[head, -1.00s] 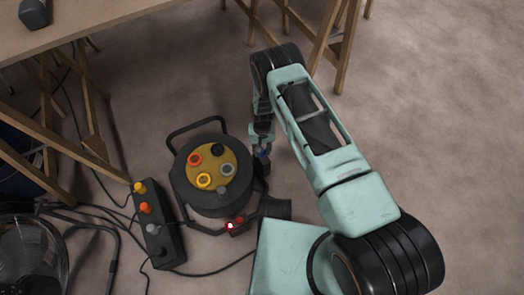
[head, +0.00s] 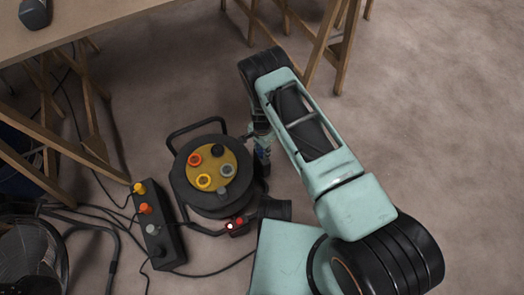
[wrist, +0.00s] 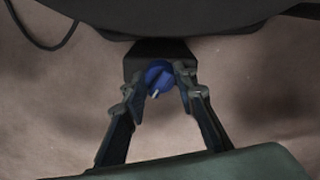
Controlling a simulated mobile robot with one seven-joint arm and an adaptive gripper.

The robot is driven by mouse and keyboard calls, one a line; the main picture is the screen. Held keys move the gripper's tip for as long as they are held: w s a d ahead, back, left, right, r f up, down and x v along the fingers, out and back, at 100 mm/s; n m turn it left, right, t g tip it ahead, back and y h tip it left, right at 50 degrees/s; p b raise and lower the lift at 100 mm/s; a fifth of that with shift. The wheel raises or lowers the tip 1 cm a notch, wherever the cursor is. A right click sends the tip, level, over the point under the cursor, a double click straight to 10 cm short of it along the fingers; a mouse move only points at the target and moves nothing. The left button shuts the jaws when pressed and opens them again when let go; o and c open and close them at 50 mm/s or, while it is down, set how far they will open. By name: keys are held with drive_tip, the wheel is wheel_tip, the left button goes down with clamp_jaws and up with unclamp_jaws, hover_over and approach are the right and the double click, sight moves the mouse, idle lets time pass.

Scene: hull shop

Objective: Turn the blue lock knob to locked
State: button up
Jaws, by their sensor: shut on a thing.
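The blue lock knob (wrist: 158,76) sits on a dark block (wrist: 160,48) at the edge of the cable reel (head: 210,204). A small white mark shows on the knob, pointing down and slightly left in the wrist view. My gripper (wrist: 158,84) is shut on the knob, with one finger on each side of it. In the head view my gripper (head: 262,158) is at the right side of the reel, and the arm partly hides it. The knob is hard to make out there.
The reel's yellow top carries orange, black, yellow and grey sockets. A power strip (head: 157,235) with coloured plugs stands left of the reel, with cables around it. A fan (head: 30,255) is at the lower left. A wooden table (head: 110,22) stands behind. The floor at right is clear.

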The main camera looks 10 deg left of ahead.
sight(262, 151)
drive_tip(key=shift+m, duration=1.6)
drive_tip(key=o, duration=1.2)
drive_tip(key=shift+c, duration=0.2)
drive_tip(key=shift+r, duration=0.1)
wheel_tip(262, 151, up, 12)
